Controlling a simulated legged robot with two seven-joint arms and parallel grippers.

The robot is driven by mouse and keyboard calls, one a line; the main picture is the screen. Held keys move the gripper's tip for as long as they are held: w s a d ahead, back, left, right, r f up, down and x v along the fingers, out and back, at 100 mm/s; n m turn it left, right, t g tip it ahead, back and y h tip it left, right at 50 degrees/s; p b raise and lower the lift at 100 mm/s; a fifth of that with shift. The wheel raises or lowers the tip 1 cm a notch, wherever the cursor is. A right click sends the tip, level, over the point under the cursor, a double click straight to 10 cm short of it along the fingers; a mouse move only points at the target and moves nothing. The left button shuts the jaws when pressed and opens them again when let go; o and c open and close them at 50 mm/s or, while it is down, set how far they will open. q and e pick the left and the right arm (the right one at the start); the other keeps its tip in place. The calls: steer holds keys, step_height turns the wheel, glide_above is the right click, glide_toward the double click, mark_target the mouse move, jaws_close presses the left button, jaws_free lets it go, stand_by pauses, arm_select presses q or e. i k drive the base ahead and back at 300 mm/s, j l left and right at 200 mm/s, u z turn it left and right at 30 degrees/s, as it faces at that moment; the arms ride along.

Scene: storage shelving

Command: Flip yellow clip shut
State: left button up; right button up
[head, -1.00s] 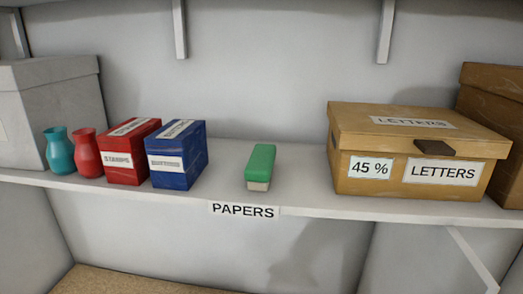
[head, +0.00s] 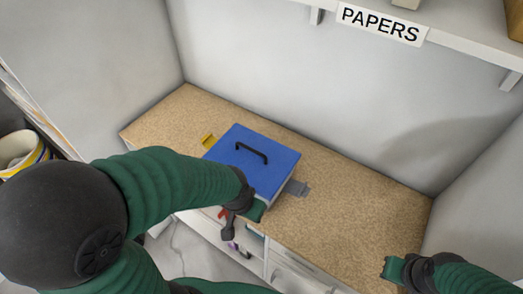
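The yellow clip (head: 208,140) sticks out from the left side of a blue box (head: 235,172) on the speckled worktop. The box has a blue lid with a black handle. A grey clip (head: 297,187) sticks out on its right side. My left gripper (head: 257,210) is at the box's front edge, apart from the yellow clip; its arm hides part of the box's front and left. Whether it touches the box or is open is unclear. My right gripper (head: 393,269) is over the worktop's front right, away from the box; its opening is unclear.
The worktop (head: 350,212) is bare to the right of the box. White drawers (head: 290,277) lie below it. A small red part (head: 222,213) shows by my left gripper. A shelf labelled PAPERS (head: 380,24) hangs above. A striped container (head: 20,155) stands at the left.

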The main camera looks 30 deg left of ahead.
mark_target(208, 142)
steer(key=j+z, duration=0.25)
steer(key=j, duration=2.5)
steer(key=k, duration=0.9)
